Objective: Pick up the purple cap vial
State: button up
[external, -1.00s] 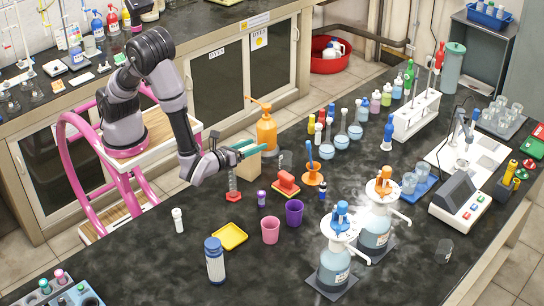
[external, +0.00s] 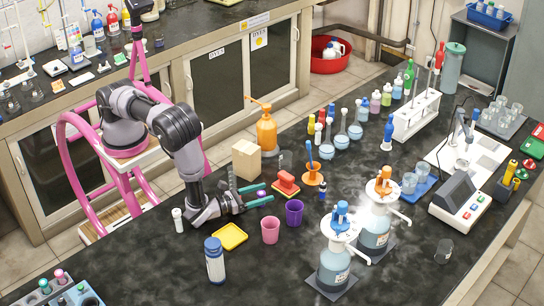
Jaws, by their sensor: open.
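The purple cap vial (external: 261,193) stands on the dark bench left of the purple cup. Only its purple top shows clearly; its body is hidden behind the near finger. My gripper (external: 266,192) is low over the bench with its two teal fingers spread. One finger lies on each side of the vial. The jaws are open, and I cannot tell whether either finger touches the vial.
A purple cup (external: 294,212) and a pink cup (external: 270,230) stand close in front. A red block-like item (external: 286,183) is just to the right. A yellow tray (external: 230,236) and a white-capped vial (external: 178,219) are near my wrist. A tan block (external: 246,160) stands behind.

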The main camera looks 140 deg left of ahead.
jog(key=shift+x, duration=1.5)
jog(key=shift+r, duration=0.1)
grip_shut()
